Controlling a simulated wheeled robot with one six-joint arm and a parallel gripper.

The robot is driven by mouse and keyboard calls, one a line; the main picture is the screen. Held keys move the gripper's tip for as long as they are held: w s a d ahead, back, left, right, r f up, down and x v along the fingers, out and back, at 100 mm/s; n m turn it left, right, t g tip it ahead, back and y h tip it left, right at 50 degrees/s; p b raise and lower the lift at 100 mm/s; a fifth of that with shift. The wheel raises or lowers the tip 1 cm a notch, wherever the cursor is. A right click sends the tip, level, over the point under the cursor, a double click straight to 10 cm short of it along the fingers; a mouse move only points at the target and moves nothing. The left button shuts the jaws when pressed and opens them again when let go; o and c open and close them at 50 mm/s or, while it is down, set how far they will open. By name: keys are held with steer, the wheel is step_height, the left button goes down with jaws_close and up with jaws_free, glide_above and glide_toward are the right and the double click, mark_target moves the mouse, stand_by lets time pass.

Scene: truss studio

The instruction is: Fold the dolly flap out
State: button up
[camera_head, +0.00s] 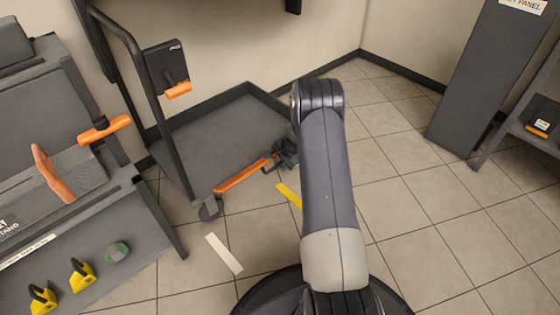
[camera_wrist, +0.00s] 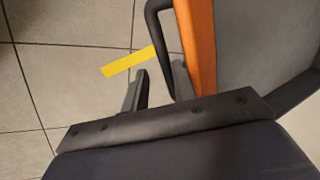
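The dolly (camera_head: 225,130) stands left of centre in the head view, with a grey deck and a dark upright frame. An orange strip (camera_head: 243,175) runs along its near edge; it also shows in the wrist view (camera_wrist: 197,45). I cannot tell whether this strip is the flap itself or its edge. A black bar handle (camera_wrist: 162,40) stands out beside the strip. My gripper (camera_wrist: 159,88) is at the strip's right end in the head view, partly hidden by my arm. Its fingers are apart, and the handle's lower end reaches between them, nearer the right finger.
A grey stand (camera_head: 95,205) with an orange handle (camera_head: 103,129) is at the left, with yellow items (camera_head: 82,275) on its low shelf. Yellow (camera_wrist: 128,62) and white (camera_head: 224,253) tape marks lie on the tiles. A dark panel (camera_head: 480,80) stands right; open floor lies between.

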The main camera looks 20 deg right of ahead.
steer(key=shift+o, duration=0.9)
steer(key=s+f, duration=0.2)
steer(key=f, duration=0.1)
steer(key=shift+d+f, duration=0.1)
steer(key=shift+w, duration=0.15)
steer(key=shift+d+r+p, duration=0.2)
steer(key=shift+r, duration=0.45)
steer(key=shift+d+r+p, duration=0.15)
steer(key=shift+r, duration=0.5)
steer(key=o, duration=0.5)
steer(key=shift+s+d+r, duration=0.15)
steer(key=shift+s+r, duration=0.2)
steer(key=shift+s, duration=0.15)
steer(key=shift+s+d+r, duration=0.15)
steer(key=shift+s+r, duration=0.1)
steer(key=shift+r, duration=0.05)
steer(key=c, duration=0.5)
steer(key=s+d+r, duration=0.2)
steer(key=s+r, duration=0.3)
steer(key=s, duration=0.1)
steer(key=shift+s+p, duration=0.2)
steer(key=shift+p, duration=0.2)
steer(key=shift+d, duration=0.1)
